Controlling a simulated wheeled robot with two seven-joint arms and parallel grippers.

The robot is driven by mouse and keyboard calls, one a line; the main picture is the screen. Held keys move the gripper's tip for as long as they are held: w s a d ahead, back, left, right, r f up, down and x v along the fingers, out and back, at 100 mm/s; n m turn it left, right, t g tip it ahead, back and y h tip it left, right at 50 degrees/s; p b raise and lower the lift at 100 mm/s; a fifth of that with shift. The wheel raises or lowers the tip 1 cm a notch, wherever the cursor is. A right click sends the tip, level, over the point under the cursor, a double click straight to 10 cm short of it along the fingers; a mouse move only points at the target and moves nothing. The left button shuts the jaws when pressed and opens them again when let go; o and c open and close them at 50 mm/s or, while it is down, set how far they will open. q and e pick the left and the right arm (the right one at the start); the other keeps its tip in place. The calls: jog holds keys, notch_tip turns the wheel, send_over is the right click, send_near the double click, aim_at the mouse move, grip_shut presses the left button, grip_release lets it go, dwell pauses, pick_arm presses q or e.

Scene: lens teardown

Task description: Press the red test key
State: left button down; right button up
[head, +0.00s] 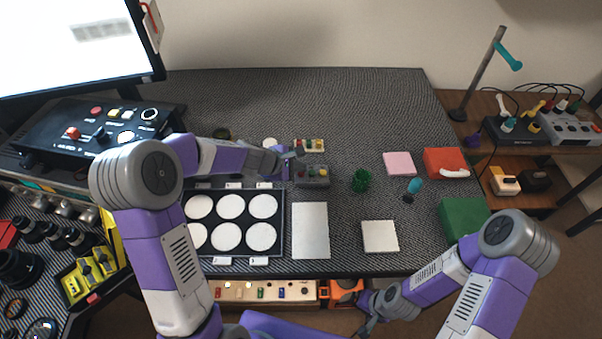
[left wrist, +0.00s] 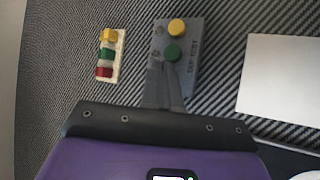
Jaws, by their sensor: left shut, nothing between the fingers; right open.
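A grey box with buttons (head: 312,176) stands on the dark mat; it also shows in the left wrist view (left wrist: 190,75) with a yellow button (left wrist: 176,27), a green button (left wrist: 173,52) and lettering that seems to include "TEST". No red key shows on this box in the left wrist view; my fingers cover its lower left part. My left gripper (head: 294,154) is shut and empty at the box, its fingertips (left wrist: 160,62) over the box's left side. Contact cannot be told. My right gripper (head: 369,322) is open and empty, low by the table's front edge.
A pale strip (left wrist: 117,62) with yellow, green and red pieces lies beside the box. A tray with white discs (head: 287,215), a white sheet (head: 310,230) and a green cup (head: 361,180) are near. A black console (head: 60,120) with red buttons stands far left.

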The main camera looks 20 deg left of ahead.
aim_at(299, 174)
pick_arm(q)
jog(key=shift+f+b, duration=0.4)
dwell(0.7)
jog(key=shift+r, duration=0.1)
jog(key=shift+r+p, duration=0.75)
jog(key=shift+p, duration=0.05)
notch_tip(299, 174, up, 5)
jog(key=p, duration=0.4)
jog(key=shift+p, duration=0.35)
dwell(0.6)
